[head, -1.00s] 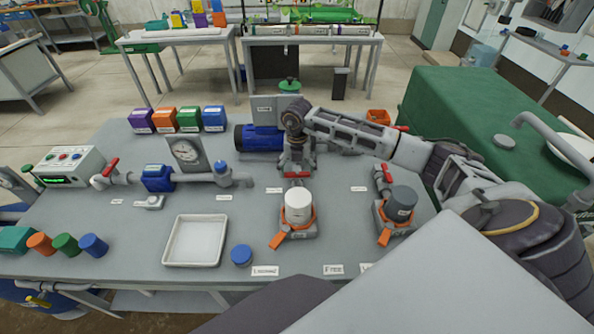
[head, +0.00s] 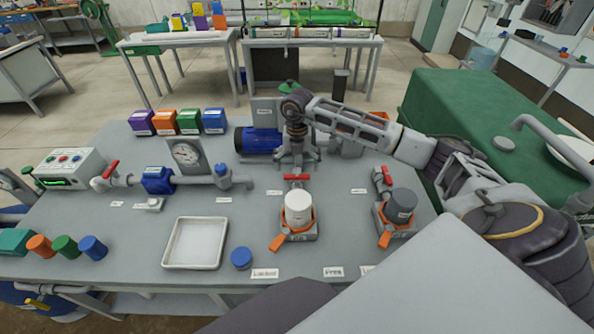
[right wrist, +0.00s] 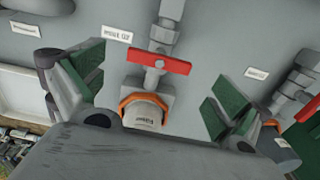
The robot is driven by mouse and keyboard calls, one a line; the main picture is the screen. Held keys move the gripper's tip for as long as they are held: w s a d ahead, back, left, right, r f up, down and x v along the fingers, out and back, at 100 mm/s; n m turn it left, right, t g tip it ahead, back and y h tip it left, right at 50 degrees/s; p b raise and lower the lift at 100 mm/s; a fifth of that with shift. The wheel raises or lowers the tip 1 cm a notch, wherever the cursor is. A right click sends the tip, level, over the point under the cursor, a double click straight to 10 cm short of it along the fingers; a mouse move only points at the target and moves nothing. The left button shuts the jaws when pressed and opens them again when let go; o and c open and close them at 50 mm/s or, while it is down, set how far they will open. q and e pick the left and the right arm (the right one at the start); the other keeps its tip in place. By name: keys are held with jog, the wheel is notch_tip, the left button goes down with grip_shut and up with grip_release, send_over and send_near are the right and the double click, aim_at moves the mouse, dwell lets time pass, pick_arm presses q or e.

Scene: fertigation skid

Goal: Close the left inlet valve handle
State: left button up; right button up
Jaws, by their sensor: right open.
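The left inlet valve has a red handle (head: 297,177) behind the white-capped filter (head: 298,208). In the right wrist view the handle (right wrist: 160,61) lies crosswise to its grey pipe, with an inlet label (right wrist: 117,34) beside it. My right gripper (head: 297,158) is open and empty, just behind and above the handle. In the right wrist view its green-padded fingers (right wrist: 160,90) are wide apart, one on each side, and appear clear of the handle. The right valve's red handle (head: 387,175) lies roughly along its pipe. My left gripper is not in view.
A grey-capped filter (head: 401,206) stands to the right. A blue motor (head: 258,140) is behind left of my gripper. A gauge (head: 186,153) and piping with another red handle (head: 110,170) are at left. A white tray (head: 195,243) lies in front.

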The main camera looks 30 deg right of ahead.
aim_at(297, 176)
notch_tip(297, 176, up, 8)
dwell(0.5)
